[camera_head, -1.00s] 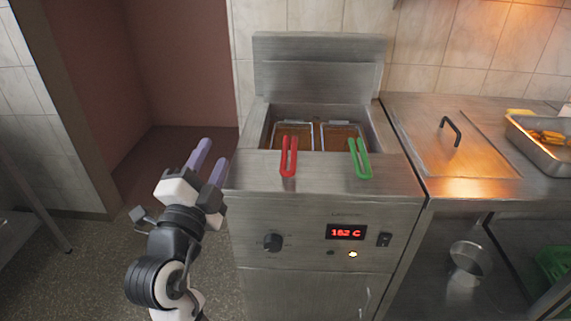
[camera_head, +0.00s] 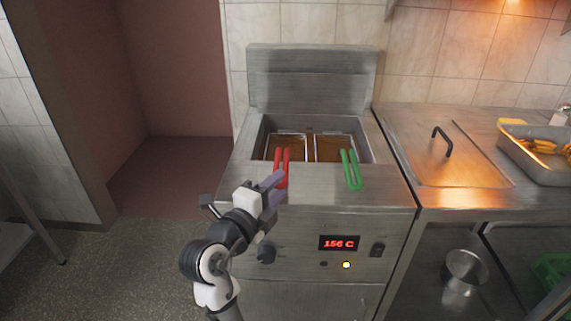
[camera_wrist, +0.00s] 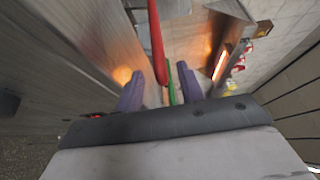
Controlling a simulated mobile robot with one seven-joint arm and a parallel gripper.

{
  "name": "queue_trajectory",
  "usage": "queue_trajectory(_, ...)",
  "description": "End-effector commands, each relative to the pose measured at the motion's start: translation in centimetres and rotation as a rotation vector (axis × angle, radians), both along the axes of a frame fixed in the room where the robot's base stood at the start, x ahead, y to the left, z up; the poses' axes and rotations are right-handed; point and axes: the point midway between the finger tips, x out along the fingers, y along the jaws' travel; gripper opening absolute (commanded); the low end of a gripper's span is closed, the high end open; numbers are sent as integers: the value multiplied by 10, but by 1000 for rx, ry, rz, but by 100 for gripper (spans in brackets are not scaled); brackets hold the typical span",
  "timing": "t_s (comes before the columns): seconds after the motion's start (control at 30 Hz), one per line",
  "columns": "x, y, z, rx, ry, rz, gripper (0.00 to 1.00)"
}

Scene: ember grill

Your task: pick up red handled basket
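The red-handled basket hangs in the left side of the fryer well; its red handle (camera_head: 282,165) points forward over the front rim. The green-handled basket sits to its right, with its green handle (camera_head: 351,170). My gripper (camera_head: 273,186) is at the fryer's front, close to the lower end of the red handle. In the wrist view my gripper (camera_wrist: 160,95) has its two purple fingers apart, with nothing clasped between them. The red handle (camera_wrist: 156,40) shows just ahead of the fingers, and the green handle (camera_wrist: 171,85) shows beyond. Contact with the red handle cannot be told.
The steel fryer (camera_head: 320,225) has a knob and a lit display reading 156 C on its front. A counter with a lidded hatch (camera_head: 455,160) and a metal tray of food (camera_head: 540,150) stands to the right. Floor at the left is clear.

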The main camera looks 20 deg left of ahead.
Motion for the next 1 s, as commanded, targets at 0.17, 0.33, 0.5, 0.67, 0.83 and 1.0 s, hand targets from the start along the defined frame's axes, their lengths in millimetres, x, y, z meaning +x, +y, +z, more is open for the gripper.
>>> queue_trajectory(0.17,28,-5,6,-2,2,-5,38)
queue_trajectory(0.33,44,-7,3,-2,0,-2,38)
queue_trajectory(0.5,46,-7,2,-1,-1,-1,38)
queue_trajectory(0.67,46,-7,2,-1,-1,-1,28)
queue_trajectory(0.83,45,-7,2,-1,-1,-1,5)
queue_trajectory(1.0,45,-7,2,-1,-1,-1,0)
